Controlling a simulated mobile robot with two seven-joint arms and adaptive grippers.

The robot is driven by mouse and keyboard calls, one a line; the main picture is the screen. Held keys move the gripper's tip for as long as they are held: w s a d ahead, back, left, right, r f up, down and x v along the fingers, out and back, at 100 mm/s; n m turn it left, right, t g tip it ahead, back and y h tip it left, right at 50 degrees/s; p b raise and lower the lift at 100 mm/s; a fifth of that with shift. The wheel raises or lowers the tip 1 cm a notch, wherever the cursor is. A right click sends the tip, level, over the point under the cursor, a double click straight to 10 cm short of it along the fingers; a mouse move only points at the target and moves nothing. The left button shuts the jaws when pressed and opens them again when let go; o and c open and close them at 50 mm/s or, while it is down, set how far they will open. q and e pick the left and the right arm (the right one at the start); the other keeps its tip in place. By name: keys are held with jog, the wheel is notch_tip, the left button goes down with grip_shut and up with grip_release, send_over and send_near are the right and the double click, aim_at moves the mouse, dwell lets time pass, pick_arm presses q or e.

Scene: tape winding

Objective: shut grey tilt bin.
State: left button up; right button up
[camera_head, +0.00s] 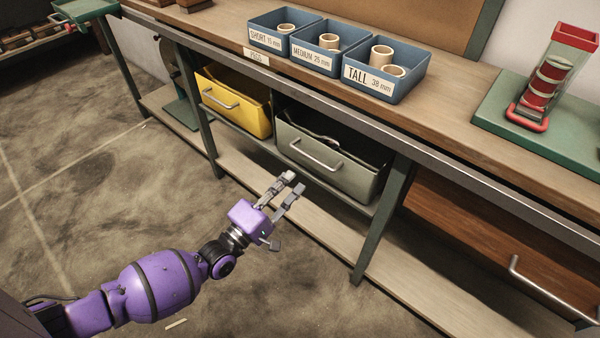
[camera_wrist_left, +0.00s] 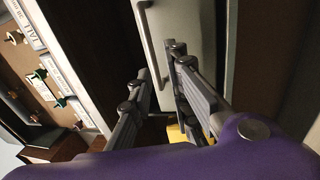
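The grey tilt bin (camera_head: 348,181) hangs under the bench top, tilted out, with its dark inside showing at the top. Its bar handle (camera_head: 316,156) runs across the front panel. Some pale contents show inside, too small to identify. My left gripper (camera_head: 294,182) is in front of the bin's lower left side, its fingers apart with nothing between them. In the left wrist view the two fingers (camera_wrist_left: 160,62) point toward the pale grey bin front (camera_wrist_left: 182,22), and part of the handle shows at the top. I see no clear contact. My right gripper is in neither view.
A yellow bin (camera_head: 237,112) sits left of the grey one, and a brown wooden drawer (camera_head: 480,235) is to the right. A green bench leg (camera_head: 381,225) stands right of the bin. A lower shelf (camera_head: 255,178) runs underneath. Blue trays (camera_head: 350,88) stand on the bench.

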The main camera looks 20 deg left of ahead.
pick_arm(q)
jog(key=x, duration=0.5)
jog(key=shift+f, duration=0.1)
grip_shut()
dwell(0.6)
grip_release()
jog(key=v, duration=1.2)
